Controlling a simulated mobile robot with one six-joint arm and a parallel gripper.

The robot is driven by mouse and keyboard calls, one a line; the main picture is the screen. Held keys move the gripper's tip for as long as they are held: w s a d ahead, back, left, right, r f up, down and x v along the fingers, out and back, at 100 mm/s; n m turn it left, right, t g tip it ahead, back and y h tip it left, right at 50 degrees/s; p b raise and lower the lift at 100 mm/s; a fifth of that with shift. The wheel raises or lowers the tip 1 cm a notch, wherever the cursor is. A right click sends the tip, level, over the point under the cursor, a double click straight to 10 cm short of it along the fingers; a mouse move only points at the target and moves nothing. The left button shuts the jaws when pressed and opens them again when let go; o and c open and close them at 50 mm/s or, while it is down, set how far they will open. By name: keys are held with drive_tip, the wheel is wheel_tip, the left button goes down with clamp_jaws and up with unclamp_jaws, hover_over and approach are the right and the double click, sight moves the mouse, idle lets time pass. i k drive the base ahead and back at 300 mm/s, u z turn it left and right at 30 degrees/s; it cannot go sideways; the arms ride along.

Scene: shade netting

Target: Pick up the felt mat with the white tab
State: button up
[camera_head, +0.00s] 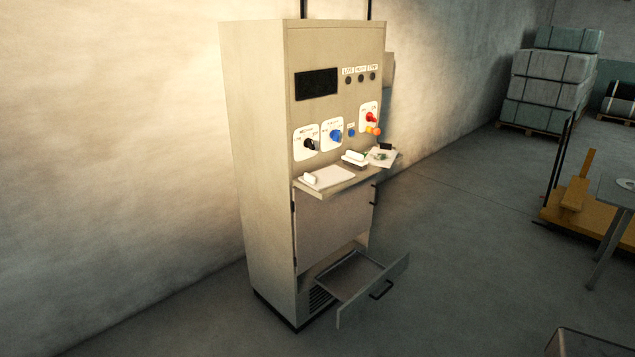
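I cannot make out a felt mat with a white tab for certain in the head view. A small pale patch (625,184) lies on the grey table (610,192) at the right edge, too small and cut off to identify. On the cabinet's ledge (310,189) lie a pale flat sheet (330,178) with a white piece at its left end, a white block (355,156), and a light flat piece (382,158) with green and black bits on or by it. My gripper is not in view.
A tall beige cabinet (258,150) with knobs stands against the wall, its low drawer (375,290) pulled out. Stacked bales (545,90) stand at back right, near an orange-yellow platform (565,215). A grey box-like edge (590,340) shows at bottom right. The middle floor is clear.

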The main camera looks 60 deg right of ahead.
sight(319, 180)
drive_tip(key=z, duration=0.1)
drive_tip(key=i, duration=0.95)
drive_tip(key=u, duration=0.05)
